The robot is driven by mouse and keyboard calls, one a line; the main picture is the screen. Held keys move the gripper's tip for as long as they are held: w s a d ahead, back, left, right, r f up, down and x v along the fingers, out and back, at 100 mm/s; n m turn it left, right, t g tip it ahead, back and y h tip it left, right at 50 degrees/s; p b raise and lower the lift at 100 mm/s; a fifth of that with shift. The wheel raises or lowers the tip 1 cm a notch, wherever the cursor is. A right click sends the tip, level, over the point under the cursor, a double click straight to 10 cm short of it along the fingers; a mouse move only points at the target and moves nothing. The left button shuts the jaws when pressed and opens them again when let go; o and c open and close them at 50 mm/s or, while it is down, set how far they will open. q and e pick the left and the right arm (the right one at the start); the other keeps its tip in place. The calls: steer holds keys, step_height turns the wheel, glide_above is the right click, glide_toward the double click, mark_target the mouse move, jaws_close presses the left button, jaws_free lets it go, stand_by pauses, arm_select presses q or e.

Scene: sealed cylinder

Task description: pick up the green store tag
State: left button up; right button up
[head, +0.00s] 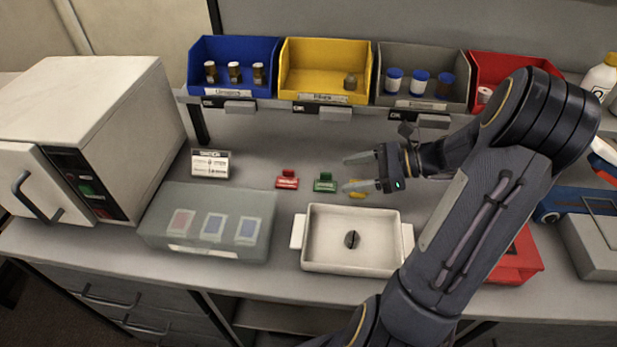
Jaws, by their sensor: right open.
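My left gripper is not in view.
A white tray (312,262) holding a small dark round object stands in front of the tags. A translucent lidded box (160,228) and a white oven-like machine (95,95) are at left. Blue, yellow, grey and red bins (325,85) line the back.

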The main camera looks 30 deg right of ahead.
mark_target(325, 184)
steer(key=x, duration=0.7)
steer(key=shift+a+f, duration=0.1)
steer(key=shift+c, duration=0.4)
steer(key=c, duration=1)
